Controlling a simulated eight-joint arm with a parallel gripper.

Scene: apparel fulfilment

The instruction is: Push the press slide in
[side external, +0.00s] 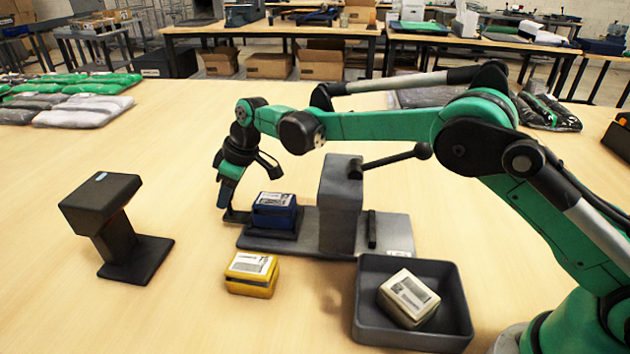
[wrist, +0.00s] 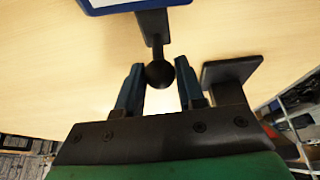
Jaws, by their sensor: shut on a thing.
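The grey press (side external: 339,205) stands on a flat base (side external: 390,236) in the middle of the table, with a lever ending in a black ball. Its dark slide (side external: 268,234) sits at the left end of the base, out from under the press column, and bears a blue labelled packet (side external: 273,211). My gripper (side external: 227,208) points down at the slide's outer left end. In the wrist view its fingers (wrist: 159,85) are shut on the round black knob (wrist: 159,73) of the slide. The packet's blue edge (wrist: 130,4) shows beyond the knob.
A yellow labelled packet (side external: 251,275) lies in front of the press. A dark tray (side external: 455,315) at front right holds a white packet (side external: 408,298). A black scanner-like stand (side external: 122,250) stands at the left; its top (wrist: 232,72) shows in the wrist view. Bagged garments (side external: 85,109) lie at back left.

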